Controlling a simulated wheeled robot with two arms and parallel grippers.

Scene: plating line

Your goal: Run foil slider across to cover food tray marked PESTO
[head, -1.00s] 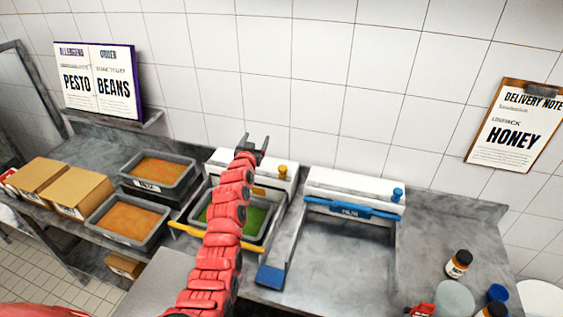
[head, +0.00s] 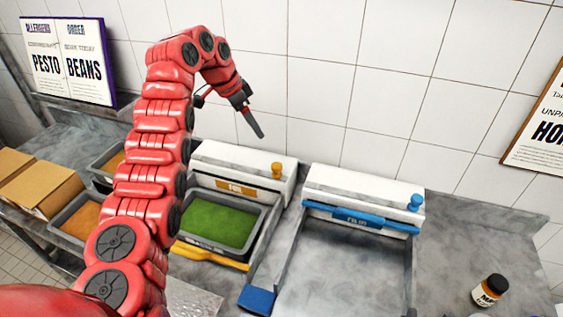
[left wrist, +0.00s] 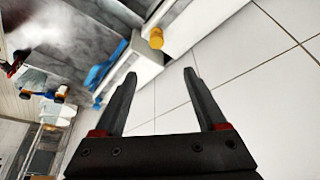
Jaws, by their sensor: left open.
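A grey tray of green food (head: 218,224) sits uncovered in the foil station; no lettering on it is readable. Behind it is the white foil unit (head: 210,156), with an orange slider bar (head: 236,188) lettered FOIL and an orange knob (head: 277,170) at its right end. The knob also shows in the left wrist view (left wrist: 156,38). My left gripper (head: 256,126) is open and empty, in the air above and behind the foil unit, fingers pointing down and right. My right gripper is out of view.
To the right stands a film station with a blue bar (head: 350,216) and blue knob (head: 415,202). Trays of orange food (head: 80,220) and cardboard boxes (head: 40,184) are at left. An order board (head: 68,62) reads PESTO and BEANS. A jar (head: 490,290) stands at right.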

